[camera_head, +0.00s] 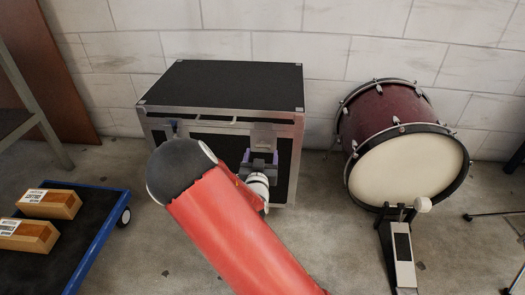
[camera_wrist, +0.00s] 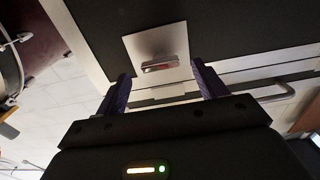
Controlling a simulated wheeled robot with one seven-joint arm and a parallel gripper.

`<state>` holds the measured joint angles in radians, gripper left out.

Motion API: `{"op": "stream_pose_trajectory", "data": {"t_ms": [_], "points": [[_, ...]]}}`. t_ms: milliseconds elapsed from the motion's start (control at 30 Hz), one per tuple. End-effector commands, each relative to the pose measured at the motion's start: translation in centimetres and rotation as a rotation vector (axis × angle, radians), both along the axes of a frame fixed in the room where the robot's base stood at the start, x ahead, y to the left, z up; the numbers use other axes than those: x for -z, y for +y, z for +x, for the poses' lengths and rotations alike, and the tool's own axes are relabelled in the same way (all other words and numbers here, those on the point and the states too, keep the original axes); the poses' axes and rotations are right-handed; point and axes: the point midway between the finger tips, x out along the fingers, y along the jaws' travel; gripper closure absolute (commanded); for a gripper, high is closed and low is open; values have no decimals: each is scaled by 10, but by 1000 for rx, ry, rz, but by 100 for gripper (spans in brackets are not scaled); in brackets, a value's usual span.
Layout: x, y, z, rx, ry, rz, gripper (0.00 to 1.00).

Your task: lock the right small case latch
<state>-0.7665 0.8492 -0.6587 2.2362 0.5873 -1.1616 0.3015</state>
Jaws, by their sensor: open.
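The small case (camera_head: 225,85) is a black box with silver metal edges standing against the wall. Its right latch (camera_head: 265,142) is a light metal plate on the front face, partly hidden behind my gripper. In the wrist view the latch plate (camera_wrist: 147,46) carries a small metal catch (camera_wrist: 165,66) with a reddish mark. I cannot tell whether the latch is locked. My gripper (camera_head: 261,158) is in front of the latch with its purple fingers apart. In the wrist view my gripper (camera_wrist: 162,84) has one finger on each side of the plate, with nothing held between them.
The left latch (camera_head: 171,128) is near the case's left front corner. A red drum (camera_head: 408,160) with a pedal (camera_head: 402,245) stands to the right. A blue-edged cart (camera_head: 97,243) with wooden blocks (camera_head: 48,204) is at the left. Bare floor lies between.

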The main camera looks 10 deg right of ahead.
Motion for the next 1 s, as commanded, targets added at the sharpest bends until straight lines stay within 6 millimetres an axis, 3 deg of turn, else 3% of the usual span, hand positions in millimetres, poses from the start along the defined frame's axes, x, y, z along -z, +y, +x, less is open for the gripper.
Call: {"op": "stream_pose_trajectory", "data": {"t_ms": [200, 533, 867, 1000], "points": [[0, -8, 25, 0, 1, 0, 29], [0, -10, 29, 0, 2, 2, 29], [0, -9, 29, 0, 2, 2, 71], [0, -9, 29, 0, 3, -1, 74]]}}
